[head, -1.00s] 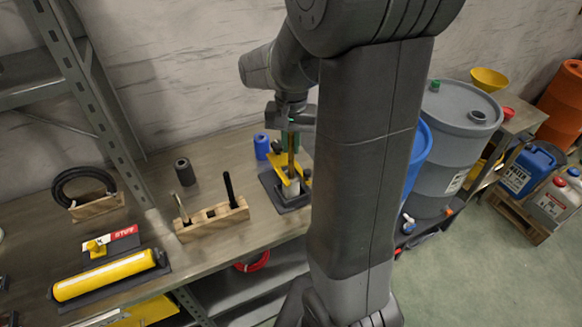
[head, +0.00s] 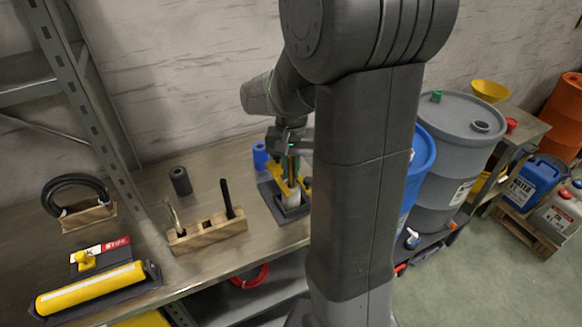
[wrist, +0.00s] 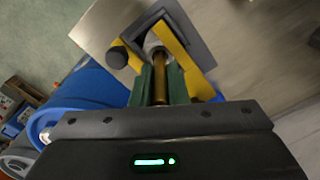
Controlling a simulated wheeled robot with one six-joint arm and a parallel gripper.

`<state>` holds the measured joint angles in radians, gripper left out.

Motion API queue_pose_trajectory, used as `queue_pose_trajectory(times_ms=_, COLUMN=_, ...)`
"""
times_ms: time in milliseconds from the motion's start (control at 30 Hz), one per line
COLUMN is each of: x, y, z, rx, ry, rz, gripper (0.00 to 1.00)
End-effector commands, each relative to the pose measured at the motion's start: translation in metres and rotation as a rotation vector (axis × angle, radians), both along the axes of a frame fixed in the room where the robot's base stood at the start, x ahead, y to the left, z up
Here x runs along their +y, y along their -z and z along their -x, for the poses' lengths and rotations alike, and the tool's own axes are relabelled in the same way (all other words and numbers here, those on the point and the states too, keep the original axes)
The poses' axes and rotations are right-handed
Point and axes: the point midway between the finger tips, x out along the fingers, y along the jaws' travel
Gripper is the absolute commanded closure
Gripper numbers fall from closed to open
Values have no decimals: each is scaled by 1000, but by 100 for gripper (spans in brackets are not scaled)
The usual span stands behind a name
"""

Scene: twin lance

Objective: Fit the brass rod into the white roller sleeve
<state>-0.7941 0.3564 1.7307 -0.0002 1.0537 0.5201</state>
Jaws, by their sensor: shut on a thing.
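My gripper (wrist: 160,88) is shut on the brass rod (wrist: 160,70), with its green fingers on both sides of it in the wrist view. In the head view my gripper (head: 290,152) is over the dark stand on the bench. The white roller sleeve (head: 301,194) stands upright on that stand, with a yellow bracket (head: 281,188) around it. In the wrist view the far end of the rod meets the sleeve (wrist: 152,42), of which only a little shows. I cannot tell whether the rod's tip is inside the sleeve or just above it.
A wooden block with upright tools (head: 208,232) stands left of the stand. A dark cylinder (head: 180,181) and a blue one (head: 260,156) stand behind. A yellow roller (head: 92,289) lies at the front left. Drums (head: 455,150) stand at the right.

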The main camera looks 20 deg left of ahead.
Motion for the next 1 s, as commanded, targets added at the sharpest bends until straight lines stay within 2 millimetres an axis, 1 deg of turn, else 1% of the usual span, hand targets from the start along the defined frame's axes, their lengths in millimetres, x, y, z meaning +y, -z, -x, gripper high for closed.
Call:
queue_pose_trajectory(times_ms=33, x=0, y=3, z=0, rx=0, ry=0, rz=0, gripper=100)
queue_pose_trajectory(times_ms=67, x=0, y=2, z=0, rx=0, ry=0, rz=0, gripper=82)
queue_pose_trajectory(times_ms=100, x=0, y=2, z=0, rx=1, ry=0, rz=0, gripper=74)
queue_pose_trajectory(times_ms=167, x=0, y=2, z=0, rx=1, ry=0, rz=0, gripper=64)
queue_pose_trajectory(times_ms=433, x=0, y=1, z=0, rx=0, ry=0, rz=0, gripper=64)
queue_pose_trajectory(times_ms=567, x=0, y=-7, z=0, rx=-2, ry=0, rz=-2, gripper=64)
queue_pose_trajectory(times_ms=667, x=1, y=-23, z=-1, rx=-3, ry=0, rz=-3, gripper=64)
queue_pose_trajectory(times_ms=900, x=1, y=-76, z=-1, rx=-4, ry=0, rz=-4, gripper=64)
queue_pose_trajectory(times_ms=1000, x=0, y=-94, z=0, rx=-3, ry=0, rz=-3, gripper=64)
